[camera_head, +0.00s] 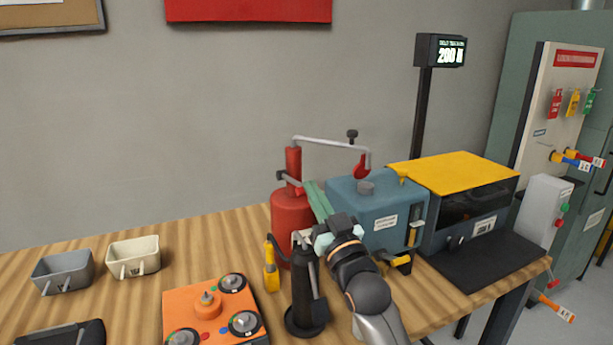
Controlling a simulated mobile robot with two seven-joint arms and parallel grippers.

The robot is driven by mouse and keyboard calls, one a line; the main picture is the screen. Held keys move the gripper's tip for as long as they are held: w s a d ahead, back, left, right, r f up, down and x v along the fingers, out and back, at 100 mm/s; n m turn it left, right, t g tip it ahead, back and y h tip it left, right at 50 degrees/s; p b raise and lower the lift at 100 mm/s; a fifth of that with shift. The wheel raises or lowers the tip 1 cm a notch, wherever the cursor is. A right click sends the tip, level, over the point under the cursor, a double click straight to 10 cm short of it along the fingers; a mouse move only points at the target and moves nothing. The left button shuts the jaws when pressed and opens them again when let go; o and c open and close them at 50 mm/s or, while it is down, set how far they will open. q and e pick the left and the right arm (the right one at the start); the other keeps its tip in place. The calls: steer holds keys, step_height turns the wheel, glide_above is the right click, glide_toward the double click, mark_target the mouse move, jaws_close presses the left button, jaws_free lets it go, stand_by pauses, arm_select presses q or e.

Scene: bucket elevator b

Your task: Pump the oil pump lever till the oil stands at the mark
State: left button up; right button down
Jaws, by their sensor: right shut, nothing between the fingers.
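A red oil pump (291,215) stands on the bench behind my right gripper. Its short lever (290,180) sits on the upper column, with a dark grip at the left end. A grey pipe (325,142) runs from the pump's top to a red spout (361,167) over a blue housing (368,202). The housing has a narrow upright sight glass (412,222) on its right side; the oil level and mark are too small to read. My right gripper (312,240) is shut and empty, in front of the pump and below the lever. My left gripper is out of view.
A black upright tool (306,295) stands close below my right gripper, with a yellow-handled tool (271,270) beside it. An orange box (210,309) and two small bins (134,257) are left. A yellow-topped machine (460,185) stands right. Bare bench lies between bins and pump.

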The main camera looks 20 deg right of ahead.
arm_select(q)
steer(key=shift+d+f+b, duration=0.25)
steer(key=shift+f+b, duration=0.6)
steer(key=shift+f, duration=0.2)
arm_select(e)
step_height(320, 180, down, 6)
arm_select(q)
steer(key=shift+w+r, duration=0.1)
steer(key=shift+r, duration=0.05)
